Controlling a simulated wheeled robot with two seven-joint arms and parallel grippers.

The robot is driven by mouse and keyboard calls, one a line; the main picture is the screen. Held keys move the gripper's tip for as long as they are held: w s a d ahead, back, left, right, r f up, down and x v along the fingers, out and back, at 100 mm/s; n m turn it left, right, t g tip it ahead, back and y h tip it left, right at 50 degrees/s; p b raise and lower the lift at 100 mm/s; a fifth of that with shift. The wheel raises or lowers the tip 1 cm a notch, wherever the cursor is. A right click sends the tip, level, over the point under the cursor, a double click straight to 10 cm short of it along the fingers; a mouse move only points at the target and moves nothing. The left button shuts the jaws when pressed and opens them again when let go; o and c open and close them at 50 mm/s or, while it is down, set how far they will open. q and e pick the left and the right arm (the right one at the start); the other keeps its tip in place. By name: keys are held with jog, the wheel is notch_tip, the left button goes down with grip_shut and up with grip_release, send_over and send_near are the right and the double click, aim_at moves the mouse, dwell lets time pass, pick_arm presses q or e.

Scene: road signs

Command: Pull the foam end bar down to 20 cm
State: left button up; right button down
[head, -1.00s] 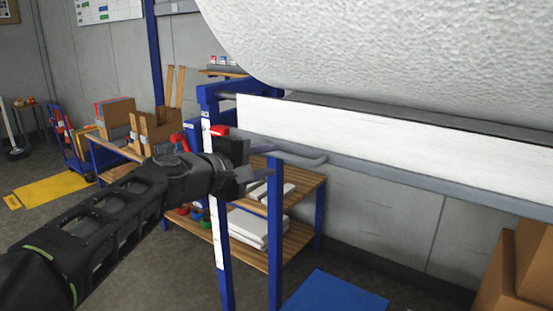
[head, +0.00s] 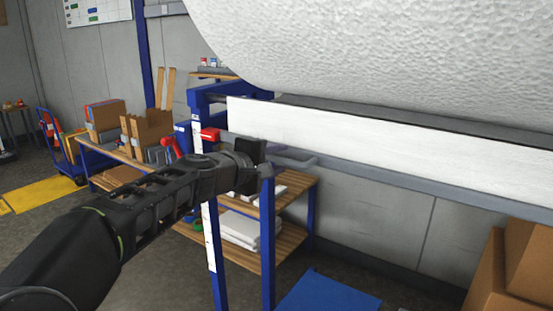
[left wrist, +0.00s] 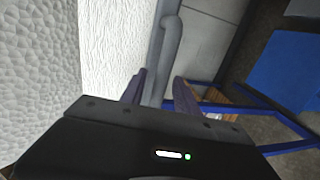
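A large white textured foam roll (head: 370,45) fills the top of the head view. Below it runs a long white panel (head: 390,145), with a grey bar (head: 420,188) along its lower edge. A bent grey handle (head: 300,163) sticks out near the bar's left end. My left gripper (head: 271,158) is beside this handle, just below the panel's left end. In the left wrist view, its two purple-grey fingers (left wrist: 160,88) are apart, and the grey handle (left wrist: 171,38) shows in the gap between them. I cannot tell whether they touch it. My right gripper is out of view.
A blue frame post (head: 218,285) with a white marked strip (head: 209,240) stands beside my left arm; the marks are unreadable. A red block (head: 209,134) sits on the post. Behind is a wooden shelf unit (head: 240,256). Cardboard boxes (head: 495,285) stand at lower right.

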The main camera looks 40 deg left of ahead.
pick_arm(q)
jog(key=shift+c, duration=0.6)
grip_shut()
dwell(0.8)
